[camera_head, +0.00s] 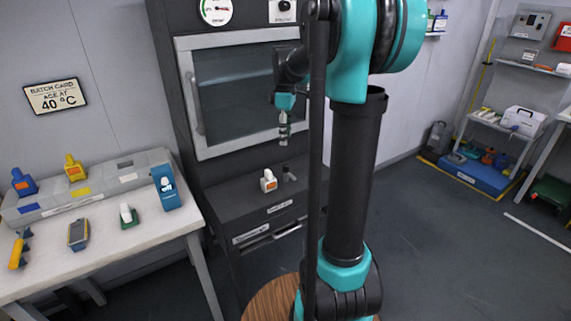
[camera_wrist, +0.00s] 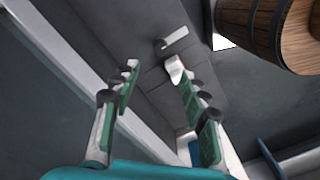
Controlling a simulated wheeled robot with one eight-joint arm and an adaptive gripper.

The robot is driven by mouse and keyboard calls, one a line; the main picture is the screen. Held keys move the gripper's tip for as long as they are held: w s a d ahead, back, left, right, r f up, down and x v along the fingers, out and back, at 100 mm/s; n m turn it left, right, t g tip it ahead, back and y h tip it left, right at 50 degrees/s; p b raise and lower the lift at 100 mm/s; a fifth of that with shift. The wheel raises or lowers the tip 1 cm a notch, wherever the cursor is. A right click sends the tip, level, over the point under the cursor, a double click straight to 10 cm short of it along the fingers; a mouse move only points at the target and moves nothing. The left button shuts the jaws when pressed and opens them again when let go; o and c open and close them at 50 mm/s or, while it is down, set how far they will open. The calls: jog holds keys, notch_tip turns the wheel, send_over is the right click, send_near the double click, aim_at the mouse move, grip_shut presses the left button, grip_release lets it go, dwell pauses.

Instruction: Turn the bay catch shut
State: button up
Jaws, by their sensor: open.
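What looks like the bay catch (camera_head: 289,175) is a small grey lever on a dark post, on the dark ledge below the glass door. In the wrist view a dark round post with a pale lever (camera_wrist: 176,39) shows beyond my fingertips, apart from them. My gripper (camera_head: 284,138) points down in front of the glass door, above the ledge. In the wrist view my gripper (camera_wrist: 153,68) is open, with its green-padded fingers spread and nothing between the tips.
A white and orange item (camera_head: 268,181) stands on the ledge left of the lever. The glass door (camera_head: 235,95) is shut behind my gripper. A white table (camera_head: 120,245) with several tools is at the left. A wooden round top (camera_head: 268,300) is at the front.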

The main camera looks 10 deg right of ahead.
aim_at(285, 165)
notch_tip(285, 165, down, 12)
jog(key=shift+f, duration=0.1)
jog(key=shift+c, duration=0.2)
grip_shut()
dwell(0.4)
